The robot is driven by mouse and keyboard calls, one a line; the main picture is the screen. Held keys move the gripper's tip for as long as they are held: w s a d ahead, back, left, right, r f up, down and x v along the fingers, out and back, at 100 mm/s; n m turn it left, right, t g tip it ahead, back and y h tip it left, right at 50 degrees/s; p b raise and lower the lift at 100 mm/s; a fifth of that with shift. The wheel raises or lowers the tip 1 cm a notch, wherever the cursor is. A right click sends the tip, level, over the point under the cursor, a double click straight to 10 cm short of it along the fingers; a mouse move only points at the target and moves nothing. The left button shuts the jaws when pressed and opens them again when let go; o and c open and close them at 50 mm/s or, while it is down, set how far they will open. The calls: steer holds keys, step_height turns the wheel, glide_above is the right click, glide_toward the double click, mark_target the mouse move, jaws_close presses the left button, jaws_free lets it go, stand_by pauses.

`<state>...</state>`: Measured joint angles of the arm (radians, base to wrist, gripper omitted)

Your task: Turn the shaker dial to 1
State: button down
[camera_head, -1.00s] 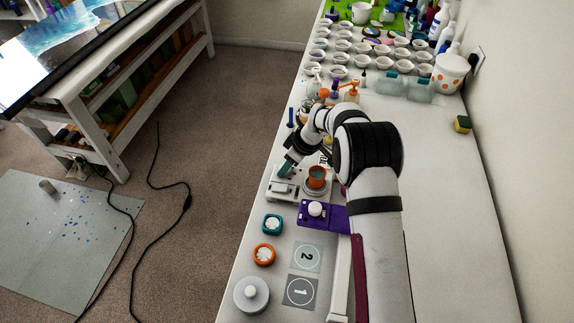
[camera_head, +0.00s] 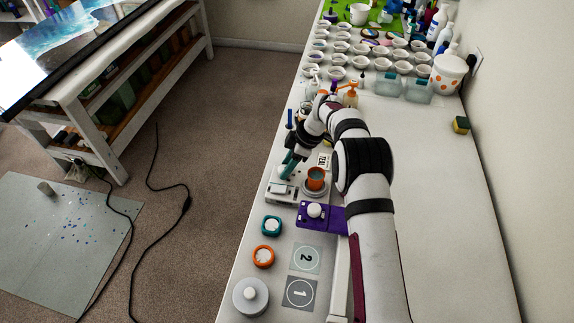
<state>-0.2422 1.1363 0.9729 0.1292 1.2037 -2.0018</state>
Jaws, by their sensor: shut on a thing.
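The shaker appears to be the low white unit (camera_head: 281,196) on the bench, left of an orange cup (camera_head: 315,178) on a round grey platform. My gripper (camera_head: 286,170), with teal fingers, points down at the back of this unit. It is shut at the unit's top, apparently on the shaker dial. The fingers cover the dial, and its setting cannot be read. The cup stands upright just right of the fingers, apart from them.
A purple piece with a white knob (camera_head: 314,210) lies in front of the cup.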

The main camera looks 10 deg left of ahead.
steer(key=shift+c, duration=2.1)
jaws_free()
steer(key=v, duration=1.5)
steer(key=shift+r, duration=0.4)
